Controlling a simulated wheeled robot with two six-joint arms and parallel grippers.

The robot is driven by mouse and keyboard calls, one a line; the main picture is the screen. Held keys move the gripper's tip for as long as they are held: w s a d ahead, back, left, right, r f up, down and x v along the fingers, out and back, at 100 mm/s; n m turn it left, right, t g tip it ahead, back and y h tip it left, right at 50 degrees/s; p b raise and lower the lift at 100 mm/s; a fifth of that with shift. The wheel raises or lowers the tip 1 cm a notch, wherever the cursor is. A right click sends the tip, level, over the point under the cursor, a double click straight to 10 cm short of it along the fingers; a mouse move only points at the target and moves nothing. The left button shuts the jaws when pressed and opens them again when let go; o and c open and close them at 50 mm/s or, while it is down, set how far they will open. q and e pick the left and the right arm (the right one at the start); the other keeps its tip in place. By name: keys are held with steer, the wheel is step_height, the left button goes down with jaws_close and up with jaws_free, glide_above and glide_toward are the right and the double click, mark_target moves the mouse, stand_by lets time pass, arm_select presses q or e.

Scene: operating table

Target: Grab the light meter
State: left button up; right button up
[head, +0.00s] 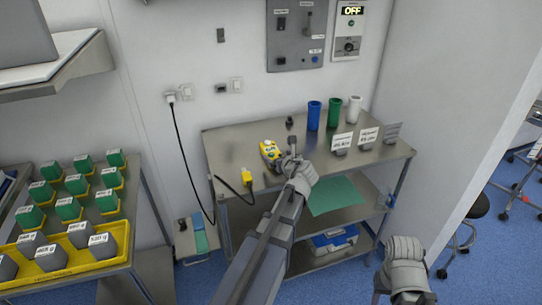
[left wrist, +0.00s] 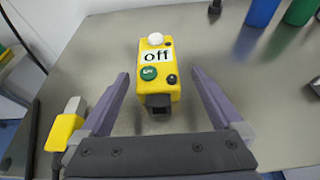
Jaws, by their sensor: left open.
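The light meter (head: 270,152) is a yellow box with a white dome, lying on the steel table (head: 232,143) near its left part. In the left wrist view the light meter (left wrist: 156,68) shows an "off" label, a green button and a dark end toward me. My left gripper (head: 291,150) is over the table just right of the meter in the head view. In the left wrist view my left gripper (left wrist: 158,80) is open, with one finger on each side of the meter's near end. My right gripper (head: 402,275) is low at the right, away from the table; its jaws are unclear.
A yellow plug (head: 247,177) with a black cable lies left of the meter. Blue (head: 314,115), green (head: 334,112) and white (head: 354,111) cups stand at the back. Label cards (head: 342,141) stand at the right. A rack of green blocks (head: 68,208) is at the left.

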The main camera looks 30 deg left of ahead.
mark_target(274, 153)
arm_select(q)
steer(key=shift+b+x, duration=0.9)
steer(key=shift+x, duration=2.35)
steer(key=shift+s+a+r, duration=0.1)
steer(key=shift+s+a, duration=0.1)
steer(key=c, duration=1.5)
